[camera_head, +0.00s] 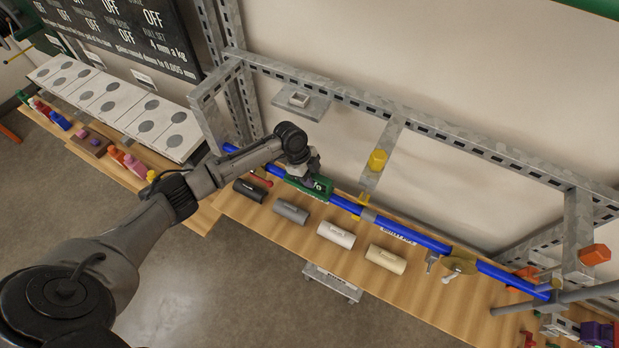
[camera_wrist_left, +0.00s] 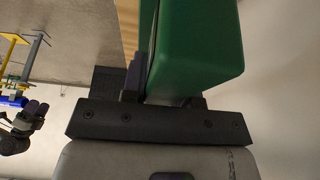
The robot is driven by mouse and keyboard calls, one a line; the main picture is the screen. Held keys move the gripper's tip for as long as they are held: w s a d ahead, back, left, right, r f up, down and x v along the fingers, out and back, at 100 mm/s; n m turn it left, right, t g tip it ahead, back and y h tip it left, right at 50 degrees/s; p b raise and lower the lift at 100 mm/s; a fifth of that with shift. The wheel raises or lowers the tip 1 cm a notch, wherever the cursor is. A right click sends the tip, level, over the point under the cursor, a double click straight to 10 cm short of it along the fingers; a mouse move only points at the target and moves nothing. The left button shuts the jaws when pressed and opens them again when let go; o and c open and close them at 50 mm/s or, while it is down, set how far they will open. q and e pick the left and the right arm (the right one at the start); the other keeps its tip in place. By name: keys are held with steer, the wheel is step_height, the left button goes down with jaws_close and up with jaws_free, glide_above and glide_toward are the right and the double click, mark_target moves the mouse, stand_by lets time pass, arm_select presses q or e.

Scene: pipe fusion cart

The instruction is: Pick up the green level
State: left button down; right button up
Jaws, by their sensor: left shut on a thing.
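The green level (camera_head: 309,190) is at the blue pipe over the wooden bench in the head view. My left gripper (camera_head: 308,181) is on it from above and shut on it. In the left wrist view the level (camera_wrist_left: 200,45) fills the upper middle, between the fingers of my left gripper (camera_wrist_left: 165,98). Whether the level still touches the pipe or bench cannot be told. My right gripper is not clearly seen in the head view.
A long blue pipe (camera_head: 410,236) runs along the bench (camera_head: 300,245). Dark, grey, white and cream cylinders (camera_head: 336,234) lie in front of it. A metal frame (camera_head: 400,115) stands behind. A yellow part (camera_head: 377,160) sits on an upright plate. Small bottles (camera_head: 134,166) stand at left.

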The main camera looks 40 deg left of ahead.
arm_select(q)
steer(key=shift+r, duration=0.15)
step_height(320, 180, up, 4)
steer(key=shift+f+b, duration=0.1)
steer(key=shift+b, duration=0.6)
steer(key=s+d+r+b, duration=0.1)
steer(key=s+d+r, duration=0.5)
steer(key=d, duration=0.3)
steer(key=shift+s+d+r, duration=0.2)
steer(key=shift+d+r, duration=0.2)
steer(key=shift+r, duration=0.1)
